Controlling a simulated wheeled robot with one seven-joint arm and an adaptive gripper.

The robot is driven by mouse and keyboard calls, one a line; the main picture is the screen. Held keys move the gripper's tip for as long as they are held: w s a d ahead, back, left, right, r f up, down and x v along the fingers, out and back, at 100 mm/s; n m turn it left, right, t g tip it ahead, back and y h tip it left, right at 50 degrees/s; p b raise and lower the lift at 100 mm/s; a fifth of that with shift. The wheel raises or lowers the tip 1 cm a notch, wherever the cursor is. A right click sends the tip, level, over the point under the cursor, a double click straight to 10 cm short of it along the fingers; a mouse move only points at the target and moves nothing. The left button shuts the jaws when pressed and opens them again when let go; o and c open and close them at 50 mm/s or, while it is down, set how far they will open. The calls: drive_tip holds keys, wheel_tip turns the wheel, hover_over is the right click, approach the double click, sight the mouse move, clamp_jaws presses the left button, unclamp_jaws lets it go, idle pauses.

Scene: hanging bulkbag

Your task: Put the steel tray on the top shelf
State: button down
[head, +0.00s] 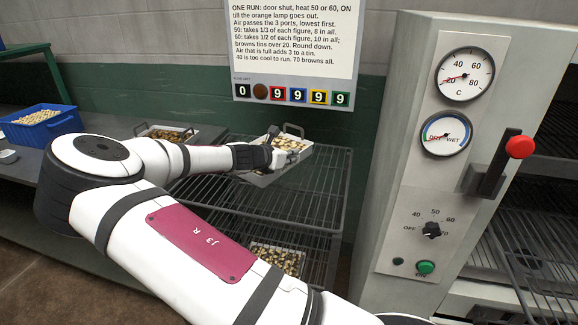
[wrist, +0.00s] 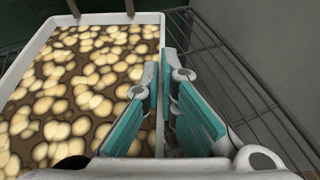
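A pale, light-walled steel tray (head: 292,157) of cream and brown pieces is at the top wire shelf (head: 330,165) of the rack. It looks turned at an angle to the rack, and I cannot tell whether it rests on the wires or hangs just above. The tray (wrist: 95,18) fills the left of the wrist view. The arm hides part of the rack.
Another filled tray (head: 165,127) stands on the left counter near a blue crate (head: 38,130). A further tray (head: 290,248) is on the rack's lower shelf. The grey oven (head: 400,120) with dials and a red-knobbed lever stands right. A sign (head: 295,45) hangs behind.

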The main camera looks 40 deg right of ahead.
drive_tip(key=shift+w+f, duration=0.1)
drive_tip(key=shift+w, duration=0.15)
drive_tip(key=shift+f, duration=1.6)
drive_tip(key=c, duration=1.8)
unclamp_jaws()
